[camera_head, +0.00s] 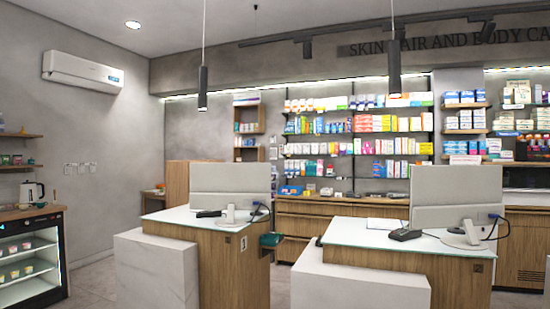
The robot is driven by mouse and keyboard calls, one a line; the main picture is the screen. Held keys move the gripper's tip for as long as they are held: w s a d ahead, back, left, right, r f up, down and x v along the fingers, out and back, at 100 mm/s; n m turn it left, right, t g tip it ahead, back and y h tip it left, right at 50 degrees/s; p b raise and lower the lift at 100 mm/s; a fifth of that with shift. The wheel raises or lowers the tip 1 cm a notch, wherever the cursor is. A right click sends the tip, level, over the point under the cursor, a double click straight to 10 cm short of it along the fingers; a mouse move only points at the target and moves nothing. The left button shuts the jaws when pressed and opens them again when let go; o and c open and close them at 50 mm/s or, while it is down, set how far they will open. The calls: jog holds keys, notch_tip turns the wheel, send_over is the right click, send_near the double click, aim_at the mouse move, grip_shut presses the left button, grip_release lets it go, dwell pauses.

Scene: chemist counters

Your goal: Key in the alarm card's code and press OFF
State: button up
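My gripper is not in view. I cannot make out an alarm card or a readable code anywhere. Several small pale plates (80,168) are on the grey wall at the left, too small to tell whether one is an alarm keypad. A dark keypad-like device (405,234) lies on the right counter's glass top, in front of a monitor; its keys cannot be read.
Two counters, the left counter (220,236) and the right counter (400,258), stand ahead with monitors and white blocks. Floor (92,283) shows between fridge and left counter.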

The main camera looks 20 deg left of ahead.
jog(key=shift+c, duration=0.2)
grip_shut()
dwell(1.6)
